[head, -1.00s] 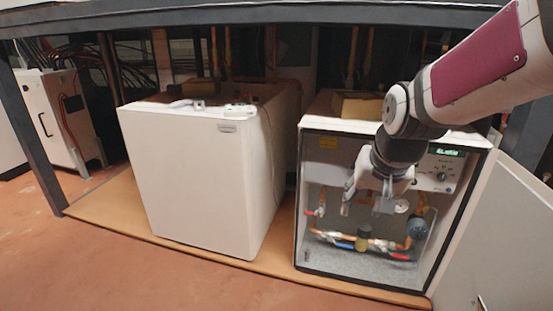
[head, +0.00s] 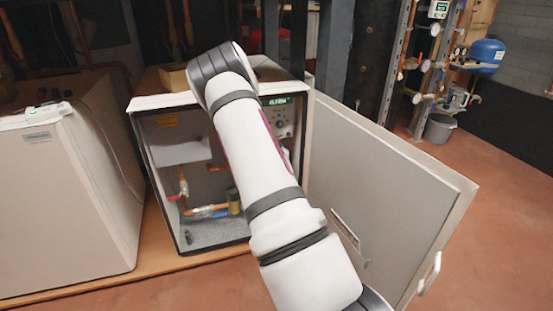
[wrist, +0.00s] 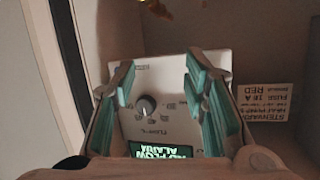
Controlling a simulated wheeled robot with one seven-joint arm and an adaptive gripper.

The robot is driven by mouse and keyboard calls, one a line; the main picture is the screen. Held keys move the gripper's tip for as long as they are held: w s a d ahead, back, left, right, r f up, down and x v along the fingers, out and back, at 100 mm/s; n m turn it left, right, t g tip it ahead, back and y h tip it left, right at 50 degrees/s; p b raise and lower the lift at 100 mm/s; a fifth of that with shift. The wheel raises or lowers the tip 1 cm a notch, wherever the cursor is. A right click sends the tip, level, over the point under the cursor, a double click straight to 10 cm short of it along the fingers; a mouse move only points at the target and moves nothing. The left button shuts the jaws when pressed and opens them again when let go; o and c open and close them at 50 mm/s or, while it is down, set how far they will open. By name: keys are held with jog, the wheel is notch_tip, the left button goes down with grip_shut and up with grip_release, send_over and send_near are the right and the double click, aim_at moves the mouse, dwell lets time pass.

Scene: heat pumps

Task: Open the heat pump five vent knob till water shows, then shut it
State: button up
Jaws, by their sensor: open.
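The open heat pump cabinet (head: 212,245) stands in mid-picture in the head view, with copper pipes, a red-handled valve (head: 183,188) and a brass part (head: 234,200) inside. My arm covers its right part and hides my gripper there. In the wrist view my gripper (wrist: 158,82) is open and empty, its teal-padded fingers either side of a white control panel (wrist: 190,65). A round dial (wrist: 146,106) and a lit green display (wrist: 160,149), upside down and seeming to read an alarm, lie between them. Contact cannot be told. I cannot make out the vent knob for certain.
The open cabinet door (head: 375,205) stands right of my arm. A closed white heat pump (head: 65,200) is at left. A sign (wrist: 263,103) is beside the panel. A bucket (head: 440,128) and blue tank (head: 487,51) are at far right; red floor there is clear.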

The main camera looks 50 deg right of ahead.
jog(key=s+d+f+n+t+y, duration=0.1)
jog(key=s+f+n+t, duration=0.15)
jog(key=f, duration=0.35)
jog(key=s+d+f+n+t, duration=0.1)
jog(key=s+d+f+t, duration=0.15)
jog(key=f, duration=0.25)
jog(key=b+x, duration=0.5)
jog(key=x, duration=0.7)
jog(key=shift+w+a, duration=0.15)
jog(key=shift+w, duration=0.2)
jog(key=shift+f, duration=0.1)
grip_shut()
